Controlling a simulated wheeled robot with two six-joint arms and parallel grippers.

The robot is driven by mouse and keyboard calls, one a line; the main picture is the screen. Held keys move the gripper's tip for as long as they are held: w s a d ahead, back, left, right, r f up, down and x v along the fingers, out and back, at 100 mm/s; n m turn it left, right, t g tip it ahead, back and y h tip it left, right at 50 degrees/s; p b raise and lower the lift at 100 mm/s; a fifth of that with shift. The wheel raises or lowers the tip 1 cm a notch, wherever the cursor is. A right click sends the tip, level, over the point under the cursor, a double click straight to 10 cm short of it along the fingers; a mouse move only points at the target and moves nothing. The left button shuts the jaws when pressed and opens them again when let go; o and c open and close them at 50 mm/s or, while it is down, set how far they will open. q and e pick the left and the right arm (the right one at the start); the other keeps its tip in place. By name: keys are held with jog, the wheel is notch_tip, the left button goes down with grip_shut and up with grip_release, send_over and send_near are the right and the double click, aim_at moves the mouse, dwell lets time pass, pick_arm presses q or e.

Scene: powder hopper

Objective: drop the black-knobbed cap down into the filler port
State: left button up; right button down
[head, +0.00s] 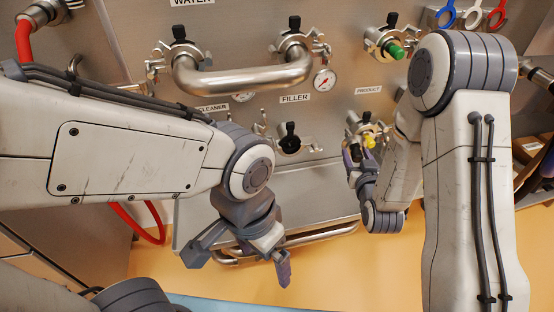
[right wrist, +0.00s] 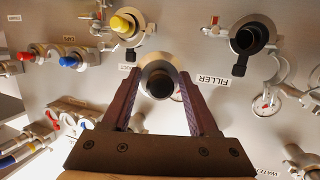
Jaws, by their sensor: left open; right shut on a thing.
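The filler port (right wrist: 249,38) shows in the right wrist view as a metal ring with a dark opening, a black clamp knob at its rim. In the head view the lower port (head: 289,143) sits under the FILLER label. My right gripper (right wrist: 160,85) is shut on the black-knobbed cap (right wrist: 174,71), a metal disc with a dark round knob facing the camera. The cap is apart from the port, to its lower left in the wrist view. In the head view my right gripper (head: 359,155) hides most of it. My left gripper (head: 246,262) is open and empty, low before the panel.
A yellow plug (right wrist: 124,24) sits in the neighbouring port. A bent steel pipe (head: 245,79) spans two upper ports. A green plug (head: 396,52) sits at upper right. Red and blue caps (right wrist: 68,61) are on a side rack. Gauges and clamps stick out around the ports.

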jog(key=s+a+f+n+g+y+b, duration=0.1)
jog(key=a+f+n+y+b, duration=0.2)
jog(key=a, duration=1.1)
jog(key=shift+y, duration=0.4)
jog(key=shift+w+a+r+p, duration=0.1)
jog(key=shift+w+a+p, duration=0.25)
jog(key=shift+w, duration=0.9)
jog(key=shift+w+a+r+p, duration=0.15)
jog(key=shift+w+a, duration=0.3)
jog(key=shift+w, duration=0.8)
jog(key=shift+w+a+f+p, duration=0.1)
jog(key=shift+w+a+p, duration=0.3)
jog(key=shift+w, duration=0.85)
jog(key=shift+w+a+f+b, duration=0.1)
jog(key=shift+w+f+b, duration=0.1)
jog(key=shift+f+b, duration=0.3)
jog(key=shift+w+a+f+b, duration=0.1)
jog(key=shift+w+f+b, duration=0.05)
jog(key=shift+f+b, duration=1.2)
jog(key=shift+f, duration=0.2)
jog(key=shift+f, duration=0.1)
jog(key=shift+c, duration=0.4)
grip_release()
jog(key=shift+d, duration=0.1)
